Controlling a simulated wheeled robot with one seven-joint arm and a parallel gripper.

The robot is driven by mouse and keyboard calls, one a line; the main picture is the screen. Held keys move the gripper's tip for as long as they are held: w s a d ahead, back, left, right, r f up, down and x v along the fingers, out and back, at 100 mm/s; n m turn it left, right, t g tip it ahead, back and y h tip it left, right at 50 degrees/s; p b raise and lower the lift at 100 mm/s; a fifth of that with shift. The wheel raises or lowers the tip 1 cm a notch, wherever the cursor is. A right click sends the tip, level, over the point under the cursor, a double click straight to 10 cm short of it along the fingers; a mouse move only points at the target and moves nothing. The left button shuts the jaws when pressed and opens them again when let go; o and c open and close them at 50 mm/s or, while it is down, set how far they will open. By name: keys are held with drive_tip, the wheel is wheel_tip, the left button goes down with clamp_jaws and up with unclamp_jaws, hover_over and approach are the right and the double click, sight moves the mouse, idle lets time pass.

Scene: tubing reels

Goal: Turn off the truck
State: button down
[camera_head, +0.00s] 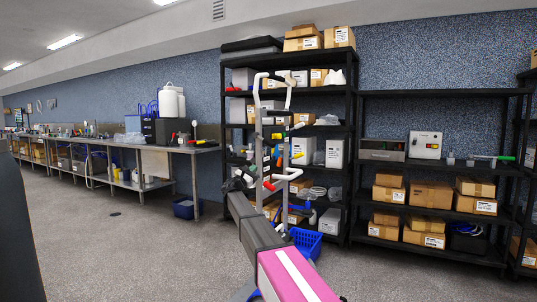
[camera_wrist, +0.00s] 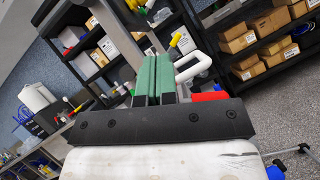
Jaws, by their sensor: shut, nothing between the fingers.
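I cannot tell whether this is the truck; no other truck is recognisable. In the wrist view, a white bent pipe (camera_wrist: 194,66), a red part (camera_wrist: 210,96) and a yellow handle (camera_wrist: 176,40) show just right of my gripper (camera_wrist: 154,62). Its green fingers are together and empty. Contact with the pipes cannot be told. Any switch is not distinguishable.
A black shelf (camera_head: 351,150) with boxes stands behind the frame, and another shelf (camera_head: 440,94) is to the right. A blue basket (camera_head: 306,242) is on the floor by my arm. A long workbench (camera_head: 200,149) runs left. Open floor lies at left front.

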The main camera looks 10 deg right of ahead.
sight(264, 140)
drive_tip(key=s+r+x, duration=0.1)
drive_tip(key=r+x, duration=0.1)
drive_tip(key=x, duration=1)
drive_tip(key=shift+d+r, duration=0.25)
drive_tip(key=shift+s, duration=0.15)
